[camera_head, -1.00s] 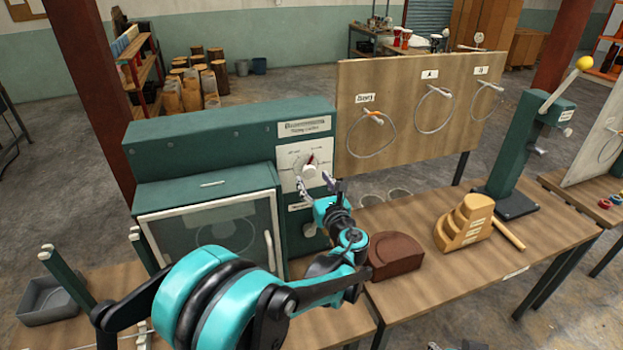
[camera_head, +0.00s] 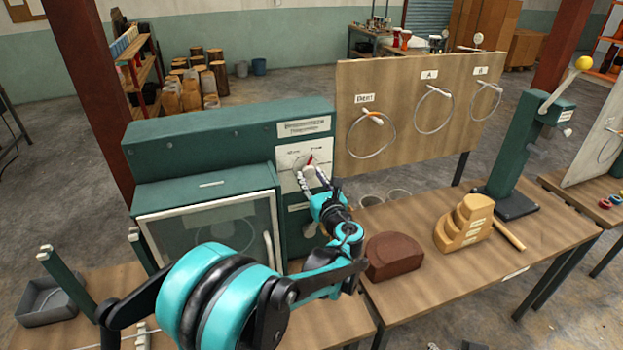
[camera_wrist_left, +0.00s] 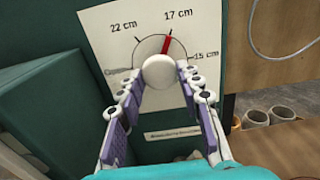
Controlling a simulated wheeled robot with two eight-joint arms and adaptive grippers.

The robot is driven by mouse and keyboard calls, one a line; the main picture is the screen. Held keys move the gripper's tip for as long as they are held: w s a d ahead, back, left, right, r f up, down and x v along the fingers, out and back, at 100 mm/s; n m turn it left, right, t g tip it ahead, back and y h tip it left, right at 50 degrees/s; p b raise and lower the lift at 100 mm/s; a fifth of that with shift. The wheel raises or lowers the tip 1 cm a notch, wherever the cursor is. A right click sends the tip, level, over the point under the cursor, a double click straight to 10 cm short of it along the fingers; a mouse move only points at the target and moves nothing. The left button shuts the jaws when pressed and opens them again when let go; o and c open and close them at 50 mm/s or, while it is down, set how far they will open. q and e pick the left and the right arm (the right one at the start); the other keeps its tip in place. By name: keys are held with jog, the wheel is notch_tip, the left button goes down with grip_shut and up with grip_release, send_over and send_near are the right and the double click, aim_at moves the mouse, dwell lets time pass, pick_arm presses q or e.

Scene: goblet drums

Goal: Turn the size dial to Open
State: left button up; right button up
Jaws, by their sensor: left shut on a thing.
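The size dial (camera_head: 309,172) is a round pale knob on a white plate on the front of the green machine. In the left wrist view the dial knob (camera_wrist_left: 158,71) has a red pointer near the 17 cm mark. The marks 22 cm and 15 cm are readable, and a label at the lower left is too blurred to read. My left gripper (camera_head: 316,181) is at the dial, its fingers on both sides of the knob and shut on it. It also shows in the left wrist view (camera_wrist_left: 160,80). My right gripper is not in view.
The green machine (camera_head: 215,140) has a glazed door (camera_head: 205,235) left of the dial. A brown block (camera_head: 393,257) and a stepped wooden block (camera_head: 464,225) stand on the table to the right. A board with hanging wire loops (camera_head: 400,150) rises behind.

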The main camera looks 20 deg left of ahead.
pick_arm(q)
jog(key=n, duration=0.4)
jog(key=n+b, duration=0.1)
jog(key=n, duration=0.2)
jog(key=shift+n, duration=0.3)
jog(key=n, duration=0.3)
jog(key=shift+d+n, duration=0.1)
jog(key=shift+n, duration=0.2)
jog(key=n, duration=0.3)
jog(key=shift+r+n, duration=0.1)
jog(key=shift+n, duration=0.3)
jog(key=n, duration=0.8)
jog(key=shift+n+b, duration=0.3)
jog(key=o, duration=1.2)
jog(key=shift+c, duration=0.2)
